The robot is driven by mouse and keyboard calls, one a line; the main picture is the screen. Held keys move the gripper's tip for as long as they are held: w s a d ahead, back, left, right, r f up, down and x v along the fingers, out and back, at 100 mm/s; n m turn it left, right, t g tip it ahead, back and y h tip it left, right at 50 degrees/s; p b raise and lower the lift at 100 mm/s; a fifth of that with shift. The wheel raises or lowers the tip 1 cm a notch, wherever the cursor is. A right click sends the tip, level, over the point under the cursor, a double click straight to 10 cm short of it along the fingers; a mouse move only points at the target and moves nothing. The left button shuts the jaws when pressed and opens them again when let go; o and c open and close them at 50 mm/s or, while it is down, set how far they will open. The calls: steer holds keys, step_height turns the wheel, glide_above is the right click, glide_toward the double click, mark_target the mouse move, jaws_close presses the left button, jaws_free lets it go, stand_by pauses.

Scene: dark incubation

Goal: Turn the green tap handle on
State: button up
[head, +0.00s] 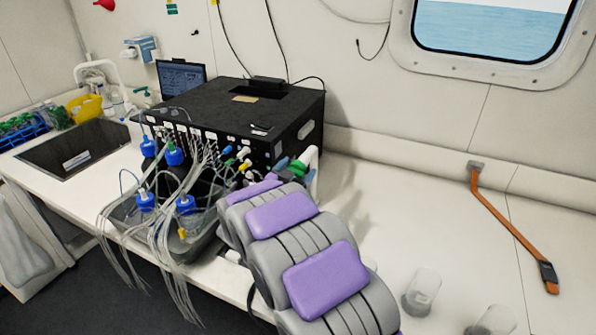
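A green handle (297,168) shows beside a blue one (281,163) at a white upright part (312,163), by the front right corner of the black box. A second, teal-green tap-like handle (143,91) stands behind the sink, left of the box. I cannot tell for sure which is the tap of the task. My grey arm with purple pads reaches from the bottom centre toward the box front. Its far end is just below and left of the nearer green handle. My gripper's fingers cannot be made out, nor whether they touch anything.
The black box (275,115) has many thin tubes at its front. Blue-capped bottles (146,201) stand in a dark tray before it. Clear cups (421,292) and an orange strap (508,225) are at right. The bench between is clear.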

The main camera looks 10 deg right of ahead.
steer(key=shift+a, duration=0.8)
steer(key=c, duration=0.3)
steer(key=shift+c, duration=0.7)
steer(key=shift+s+d+r, duration=0.1)
steer(key=shift+d+r, duration=0.05)
steer(key=shift+d, duration=0.35)
steer(key=shift+c, duration=2.2)
steer(key=shift+a, duration=0.1)
steer(key=o, duration=1)
